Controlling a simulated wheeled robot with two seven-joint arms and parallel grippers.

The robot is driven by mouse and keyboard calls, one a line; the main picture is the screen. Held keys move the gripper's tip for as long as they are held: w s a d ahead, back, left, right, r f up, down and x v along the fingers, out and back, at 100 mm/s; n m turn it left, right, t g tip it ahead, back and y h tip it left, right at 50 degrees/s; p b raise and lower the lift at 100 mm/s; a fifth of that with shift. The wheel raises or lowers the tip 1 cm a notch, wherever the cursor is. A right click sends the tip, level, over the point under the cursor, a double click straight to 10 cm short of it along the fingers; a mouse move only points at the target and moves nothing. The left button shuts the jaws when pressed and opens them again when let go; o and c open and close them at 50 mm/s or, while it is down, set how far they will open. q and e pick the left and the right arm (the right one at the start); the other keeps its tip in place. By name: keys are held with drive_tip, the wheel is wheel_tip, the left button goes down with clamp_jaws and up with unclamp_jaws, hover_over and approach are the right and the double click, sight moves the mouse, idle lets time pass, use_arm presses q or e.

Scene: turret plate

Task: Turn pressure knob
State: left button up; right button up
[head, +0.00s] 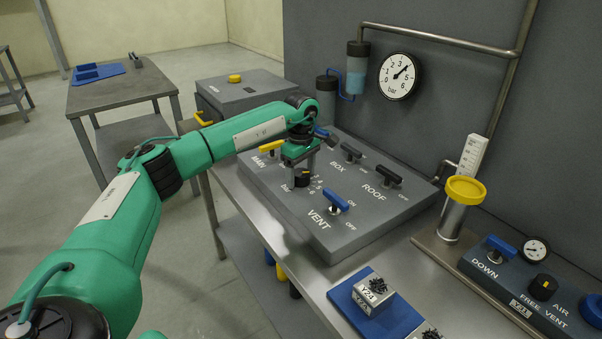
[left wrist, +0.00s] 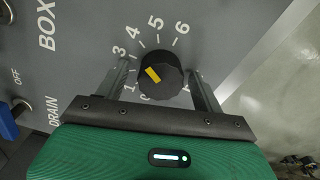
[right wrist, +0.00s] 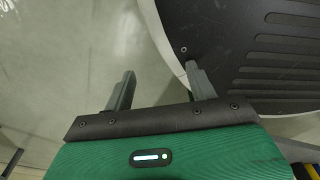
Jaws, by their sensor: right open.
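The pressure knob (left wrist: 161,76) is round and black with a yellow mark, on a grey panel with a number scale around it. In the head view the knob (head: 302,180) sits below my left gripper (head: 299,168), partly hidden by it. In the left wrist view my left gripper (left wrist: 162,82) is open, with one finger on each side of the knob and a visible gap on both sides. The yellow mark lies on the knob's left side there. The bar gauge (head: 399,76) on the wall has its needle up and right, near 4. My right gripper (right wrist: 157,90) is open and empty over the floor.
The panel also carries the blue VENT handle (head: 336,201), the black ROOF handle (head: 389,175) and the yellow MAIN handle (head: 272,147), close around the left gripper. A blue tray (head: 401,321) with a labelled block (head: 373,291) lies in front on the bench.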

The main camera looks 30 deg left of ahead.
sight(301, 172)
drive_tip(key=shift+d, duration=0.1)
use_arm(q)
drive_tip(key=shift+r, duration=0.3)
wheel_tip(301, 172, up, 13)
drive_tip(key=b, duration=0.1)
use_arm(e)
drive_tip(key=shift+w, duration=0.65)
use_arm(q)
drive_tip(key=shift+r, duration=0.1)
use_arm(e)
drive_tip(key=shift+w, duration=0.35)
